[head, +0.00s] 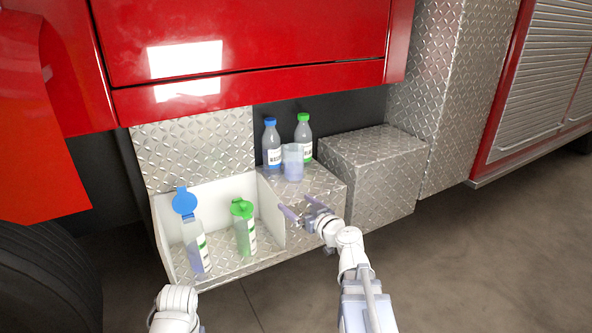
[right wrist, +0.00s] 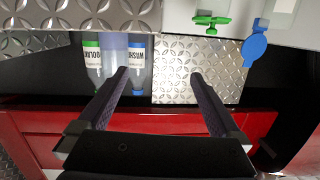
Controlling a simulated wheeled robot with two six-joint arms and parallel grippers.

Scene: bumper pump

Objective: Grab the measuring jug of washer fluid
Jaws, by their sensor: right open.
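The measuring jug (head: 293,162) is a translucent, bluish open cup. It stands upright on the diamond-plate step, in front of a blue-capped bottle and a green-capped bottle. In the right wrist view, which is upside down, the jug (right wrist: 114,52) shows between the two bottles, left of the fingers' middle. My right gripper (head: 297,206) is open and empty, nearer to me than the jug and apart from it. Its two dark fingers (right wrist: 158,73) point towards the step. My left gripper is not in view; only part of my left arm shows at the bottom.
The blue-capped bottle (head: 271,145) has a label beginning "WASH"; the green-capped bottle (head: 304,138) stands beside it. A white-walled bin (head: 270,212) at left holds two bottles with blue and green flip tops. A metal box (head: 372,172) flanks the step on the right. Red truck bodywork overhangs behind.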

